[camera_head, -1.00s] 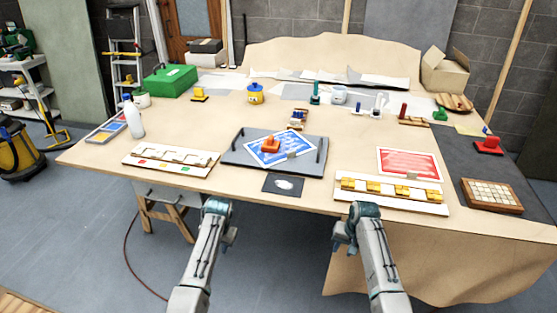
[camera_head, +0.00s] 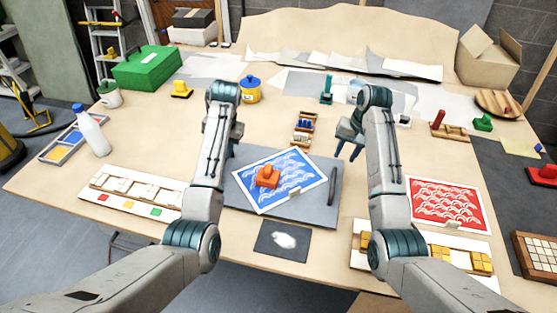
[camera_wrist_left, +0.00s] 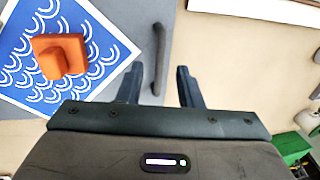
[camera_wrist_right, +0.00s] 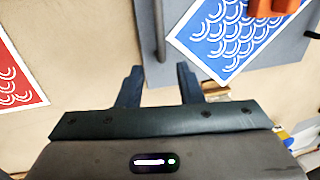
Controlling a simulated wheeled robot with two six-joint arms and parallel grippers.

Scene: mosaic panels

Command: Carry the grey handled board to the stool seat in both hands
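The grey handled board (camera_head: 318,207) lies flat on the table with a dark bar handle at each side. On it lie a blue patterned sheet (camera_head: 292,172) and an orange block (camera_head: 267,177). My left gripper (camera_head: 235,150) is open near the board's left handle, which the left forearm mostly hides in the head view. In the left wrist view the left handle (camera_wrist_left: 159,42) lies ahead, in line with the gap between the open fingers. My right gripper (camera_head: 347,145) is open beyond the right handle (camera_head: 332,186). In the right wrist view that handle (camera_wrist_right: 159,30) lies ahead of the finger gap. No stool seat is visible.
A small wooden rack (camera_head: 303,128) stands behind the board and a dark card (camera_head: 283,239) lies in front. A white strip with tiles (camera_head: 130,190) lies left. A red patterned sheet (camera_head: 447,203) lies right.

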